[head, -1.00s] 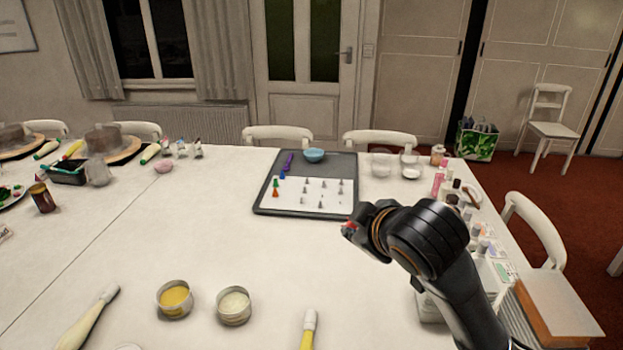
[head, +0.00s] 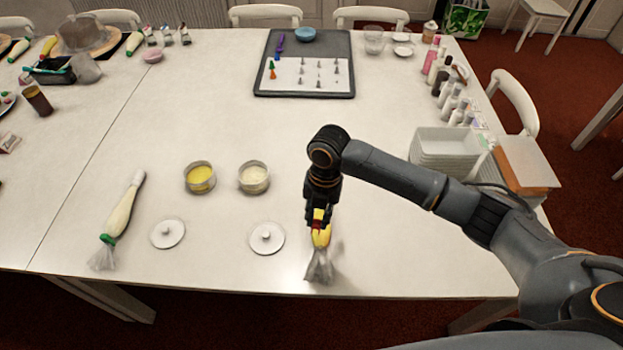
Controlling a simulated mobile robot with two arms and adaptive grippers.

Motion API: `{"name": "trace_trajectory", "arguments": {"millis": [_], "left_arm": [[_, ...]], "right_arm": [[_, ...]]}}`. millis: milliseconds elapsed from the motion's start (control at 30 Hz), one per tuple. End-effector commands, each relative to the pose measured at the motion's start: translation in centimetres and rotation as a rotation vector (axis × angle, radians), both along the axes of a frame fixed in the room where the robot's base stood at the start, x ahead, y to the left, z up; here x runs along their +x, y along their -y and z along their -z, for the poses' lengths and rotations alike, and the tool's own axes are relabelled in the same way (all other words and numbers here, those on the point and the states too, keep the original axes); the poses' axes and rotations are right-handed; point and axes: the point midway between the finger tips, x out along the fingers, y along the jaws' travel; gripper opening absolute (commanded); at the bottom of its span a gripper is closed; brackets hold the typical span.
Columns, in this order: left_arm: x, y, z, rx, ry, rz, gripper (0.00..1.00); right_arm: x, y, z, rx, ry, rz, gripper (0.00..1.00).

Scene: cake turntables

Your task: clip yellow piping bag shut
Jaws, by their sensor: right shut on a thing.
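The yellow piping bag (head: 321,240) lies near the table's front edge, its clear, gathered open end (head: 319,267) toward me. My right gripper (head: 318,220) comes down over the bag and is shut on a small red clip (head: 317,227). The clip is at the bag, just above the gathered end. I cannot tell whether its jaws close around the bag. The gripper hides the bag's far part and tip. My left gripper is not in view.
A cream piping bag (head: 122,212) with a green clip (head: 107,238) lies at the left. Two bowls, yellow (head: 200,178) and cream (head: 254,178), and two white lids (head: 167,233) (head: 267,238) are nearby. A dark tray (head: 343,72) lies farther back. White containers (head: 447,150) stand right.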

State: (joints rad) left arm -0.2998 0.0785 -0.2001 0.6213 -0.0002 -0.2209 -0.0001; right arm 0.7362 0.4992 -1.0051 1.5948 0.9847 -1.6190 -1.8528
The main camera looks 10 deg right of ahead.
Motion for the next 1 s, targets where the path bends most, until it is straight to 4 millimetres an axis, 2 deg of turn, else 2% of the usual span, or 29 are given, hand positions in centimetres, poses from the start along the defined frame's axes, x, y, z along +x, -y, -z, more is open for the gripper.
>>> {"name": "trace_trajectory", "arguments": {"millis": [133, 333, 833, 1000], "left_arm": [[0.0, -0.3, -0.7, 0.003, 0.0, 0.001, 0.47], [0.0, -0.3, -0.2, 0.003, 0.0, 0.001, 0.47], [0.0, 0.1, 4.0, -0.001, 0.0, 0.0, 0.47], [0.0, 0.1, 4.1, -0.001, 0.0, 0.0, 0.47]], "right_arm": [[-1.1, 0.9, 1.6, -0.058, 0.025, -0.116, 0.0], [-1.5, 1.2, 2.7, -0.074, 0.035, -0.153, 0.0], [-1.7, 1.1, 6.7, -0.072, 0.035, -0.151, 0.0], [-1.7, 1.0, 7.6, -0.072, 0.034, -0.15, 0.0]]}}
